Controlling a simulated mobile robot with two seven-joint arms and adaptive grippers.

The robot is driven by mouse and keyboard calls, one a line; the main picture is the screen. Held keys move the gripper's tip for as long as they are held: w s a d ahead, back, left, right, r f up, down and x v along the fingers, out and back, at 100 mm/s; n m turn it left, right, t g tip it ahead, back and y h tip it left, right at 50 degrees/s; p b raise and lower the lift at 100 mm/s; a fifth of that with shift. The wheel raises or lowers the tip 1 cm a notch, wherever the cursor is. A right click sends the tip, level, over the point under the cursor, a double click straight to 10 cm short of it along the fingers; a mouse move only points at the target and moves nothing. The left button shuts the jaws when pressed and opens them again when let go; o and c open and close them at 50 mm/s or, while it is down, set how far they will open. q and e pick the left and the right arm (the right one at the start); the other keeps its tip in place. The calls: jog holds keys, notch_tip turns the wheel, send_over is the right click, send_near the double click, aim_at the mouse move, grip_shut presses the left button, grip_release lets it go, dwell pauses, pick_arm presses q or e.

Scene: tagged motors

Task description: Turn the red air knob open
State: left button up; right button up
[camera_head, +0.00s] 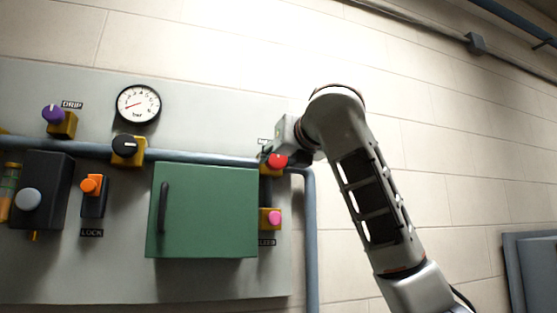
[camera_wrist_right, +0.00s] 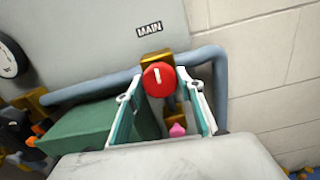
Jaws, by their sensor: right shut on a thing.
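The red knob also shows in the head view (camera_head: 277,160), just left of my right wrist. My right gripper (camera_wrist_right: 160,73) has one finger on each side of the red knob and is shut on it. In the head view the wrist hides part of the gripper and the label. My left gripper is not in view.
A green cabinet (camera_head: 203,212) with a dark handle is left of and below the red knob. A pink knob (camera_head: 274,218) is just below. The pipe (camera_head: 312,240) bends down on the right. A gauge (camera_head: 138,104) and purple, black and orange knobs are further left.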

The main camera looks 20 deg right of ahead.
jog(key=shift+m+b, duration=0.45)
jog(key=shift+m, duration=0.75)
jog(key=m+b, duration=0.1)
jog(key=m, duration=0.1)
jog(key=shift+f+m, duration=0.1)
jog(key=shift+m, duration=0.2)
jog(key=shift+m+b, duration=0.3)
jog(key=shift+m, duration=0.6)
jog(key=m, duration=0.2)
jog(key=shift+m+b, duration=0.3)
jog(key=shift+b, duration=0.1)
jog(key=m+b, duration=0.1)
jog(key=m, duration=0.2)
jog(key=shift+m, duration=1.5)
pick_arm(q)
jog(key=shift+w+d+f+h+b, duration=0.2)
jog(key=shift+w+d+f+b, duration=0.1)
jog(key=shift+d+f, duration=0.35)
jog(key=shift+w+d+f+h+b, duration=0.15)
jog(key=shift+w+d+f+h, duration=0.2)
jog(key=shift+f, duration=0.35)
pick_arm(e)
jog(key=shift+m, duration=0.8)
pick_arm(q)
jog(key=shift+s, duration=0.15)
